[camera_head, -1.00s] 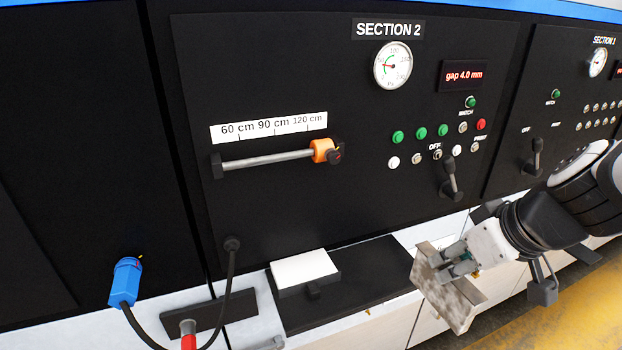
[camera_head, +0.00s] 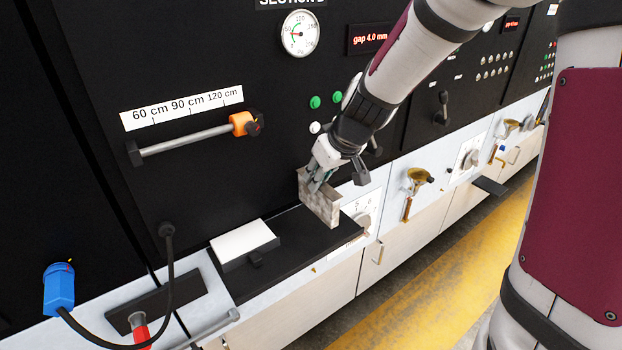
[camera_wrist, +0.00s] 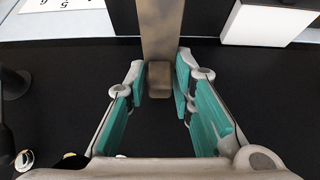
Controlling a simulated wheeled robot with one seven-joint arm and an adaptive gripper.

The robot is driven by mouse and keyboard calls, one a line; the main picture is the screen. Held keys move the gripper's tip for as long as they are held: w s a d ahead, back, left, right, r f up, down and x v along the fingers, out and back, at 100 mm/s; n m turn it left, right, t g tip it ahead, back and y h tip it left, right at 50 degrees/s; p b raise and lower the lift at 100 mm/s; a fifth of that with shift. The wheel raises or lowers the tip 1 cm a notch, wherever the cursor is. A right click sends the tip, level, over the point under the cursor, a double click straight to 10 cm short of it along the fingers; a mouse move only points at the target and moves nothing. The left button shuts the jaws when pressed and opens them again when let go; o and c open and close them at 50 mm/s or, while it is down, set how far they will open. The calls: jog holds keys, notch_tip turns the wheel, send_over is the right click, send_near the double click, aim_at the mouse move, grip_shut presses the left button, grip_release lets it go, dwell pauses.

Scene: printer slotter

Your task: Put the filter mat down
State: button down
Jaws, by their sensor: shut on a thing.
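The filter mat (camera_head: 322,207) is a mottled grey-brown slab, held upright on edge at the right end of the black shelf (camera_head: 290,254). I cannot tell whether its lower edge touches the shelf. My gripper (camera_head: 317,181) is shut on it from above. In the wrist view the mat (camera_wrist: 162,28) appears as a narrow brownish strip with a small block at its near end. The teal-padded fingers of my gripper (camera_wrist: 160,82) stand on either side of that block.
A white block in a black holder (camera_head: 243,243) sits on the shelf left of the mat. The shelf between them is bare. The control panel (camera_head: 200,90) rises behind. A brass-coloured fitting (camera_head: 416,180) is to the right. A blue plug (camera_head: 59,288) and red-handled tool (camera_head: 139,328) are left.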

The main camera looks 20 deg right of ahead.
aim_at(324, 186)
notch_tip(324, 186, down, 3)
jog(key=shift+s, duration=0.1)
jog(key=shift+f, duration=0.1)
jog(key=shift+f, duration=0.45)
jog(key=shift+f, duration=0.1)
jog(key=c, duration=1.4)
grip_release()
jog(key=shift+o, duration=0.2)
